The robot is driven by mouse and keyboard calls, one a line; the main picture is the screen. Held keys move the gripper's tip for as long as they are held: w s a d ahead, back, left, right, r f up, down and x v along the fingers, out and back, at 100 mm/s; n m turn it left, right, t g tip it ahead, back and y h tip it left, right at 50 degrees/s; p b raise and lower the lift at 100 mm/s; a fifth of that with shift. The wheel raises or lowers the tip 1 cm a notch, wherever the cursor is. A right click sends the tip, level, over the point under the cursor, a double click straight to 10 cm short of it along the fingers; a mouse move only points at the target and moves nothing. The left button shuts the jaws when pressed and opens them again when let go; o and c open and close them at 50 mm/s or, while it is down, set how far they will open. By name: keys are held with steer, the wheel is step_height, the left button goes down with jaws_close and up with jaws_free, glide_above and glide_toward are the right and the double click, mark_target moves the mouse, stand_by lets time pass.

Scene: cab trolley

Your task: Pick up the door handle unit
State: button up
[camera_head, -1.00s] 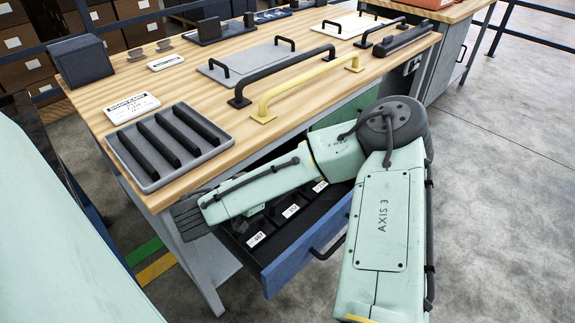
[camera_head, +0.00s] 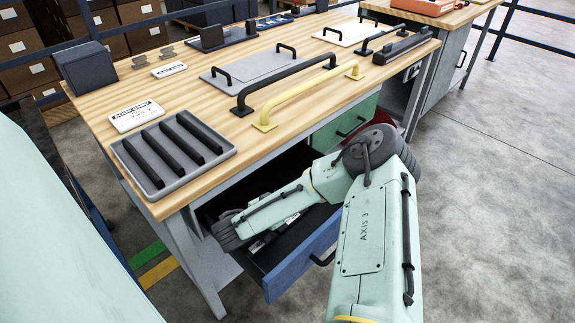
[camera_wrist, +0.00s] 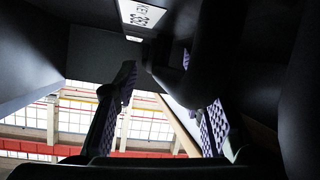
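The blue-fronted drawer (camera_head: 300,262) stands open under the workbench. My gripper is down inside it; its end is mostly hidden by my wrist in the head view. In the wrist view my gripper (camera_wrist: 163,100) has its two textured fingers spread apart. A dark, rounded piece (camera_wrist: 188,75) shows behind and beside the right finger, partly between the fingers; it may be the door handle unit, but the dark picture does not settle this. I cannot tell whether a finger touches it. No handle unit can be made out in the drawer in the head view.
The dark drawer walls lie close around my gripper, with a white label (camera_wrist: 143,13) on one. On the bench are a grey slotted tray (camera_head: 172,155), a yellow bar handle (camera_head: 305,96) and a black bar handle (camera_head: 283,84). Open floor lies to the right.

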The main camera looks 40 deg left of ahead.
steer(key=shift+w, duration=0.15)
steer(key=shift+c, duration=0.6)
jaws_close()
